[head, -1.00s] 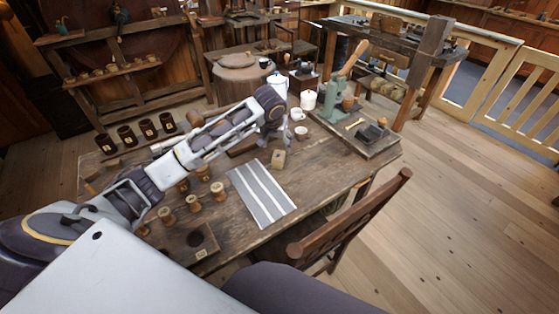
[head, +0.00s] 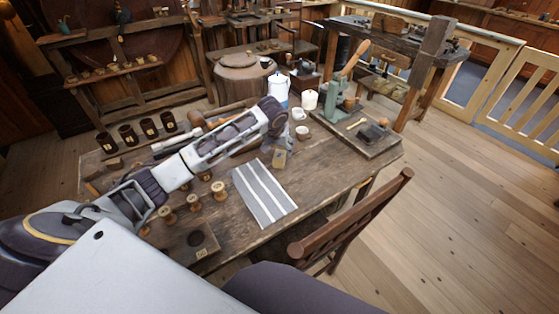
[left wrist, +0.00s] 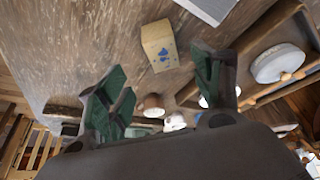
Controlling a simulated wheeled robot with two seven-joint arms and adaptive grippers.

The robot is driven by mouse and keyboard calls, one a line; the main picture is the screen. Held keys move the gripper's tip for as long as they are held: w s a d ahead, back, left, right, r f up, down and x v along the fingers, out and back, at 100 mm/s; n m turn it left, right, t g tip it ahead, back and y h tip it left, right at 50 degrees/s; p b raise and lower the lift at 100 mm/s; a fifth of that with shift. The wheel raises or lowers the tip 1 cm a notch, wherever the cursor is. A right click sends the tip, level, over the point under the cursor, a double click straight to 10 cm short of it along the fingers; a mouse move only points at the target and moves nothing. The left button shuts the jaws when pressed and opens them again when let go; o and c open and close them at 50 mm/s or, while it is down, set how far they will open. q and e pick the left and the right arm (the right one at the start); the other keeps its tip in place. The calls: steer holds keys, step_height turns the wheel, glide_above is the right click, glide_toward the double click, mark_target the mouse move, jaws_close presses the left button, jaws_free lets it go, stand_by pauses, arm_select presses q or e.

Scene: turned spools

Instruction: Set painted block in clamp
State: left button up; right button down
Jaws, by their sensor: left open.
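The painted block (head: 279,158) is a small pale wooden block lying on the workbench, just beyond the striped cloth. The left wrist view shows blue paint marks on the block (left wrist: 159,47). My left gripper (left wrist: 163,88) is open and empty, its green-padded fingers spread, with the block ahead of the gap and apart from them. In the head view my left gripper (head: 274,136) hangs above the bench behind the block, its fingers mostly hidden. A green device with a wooden handle (head: 337,107), seemingly the clamp, stands on a board at the bench's right end. My right gripper is not in view.
The striped cloth (head: 264,192) lies flat on the bench. Several wooden spools (head: 193,203) stand to its left. A chair (head: 350,222) stands at the front right.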

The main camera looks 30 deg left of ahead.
mark_target(279, 155)
arm_select(q)
steer(key=shift+x, duration=1.15)
steer(key=shift+w+a+f, duration=0.1)
steer(key=shift+w+f, duration=0.15)
steer(key=shift+f, duration=0.45)
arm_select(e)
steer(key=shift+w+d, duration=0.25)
arm_select(q)
steer(key=shift+f, duration=0.1)
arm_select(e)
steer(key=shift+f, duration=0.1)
arm_select(q)
steer(key=shift+w+a+f, duration=0.15)
steer(key=shift+w+f, duration=0.1)
steer(key=shift+f, duration=0.3)
steer(key=x, duration=0.2)
steer(key=shift+w+a+f+b, duration=0.1)
steer(key=shift+w+f+b, duration=0.05)
steer(key=shift+f+b, duration=0.15)
steer(key=shift+w+a+f, duration=0.1)
steer(key=shift+w+f, duration=0.15)
steer(key=shift+f, duration=0.2)
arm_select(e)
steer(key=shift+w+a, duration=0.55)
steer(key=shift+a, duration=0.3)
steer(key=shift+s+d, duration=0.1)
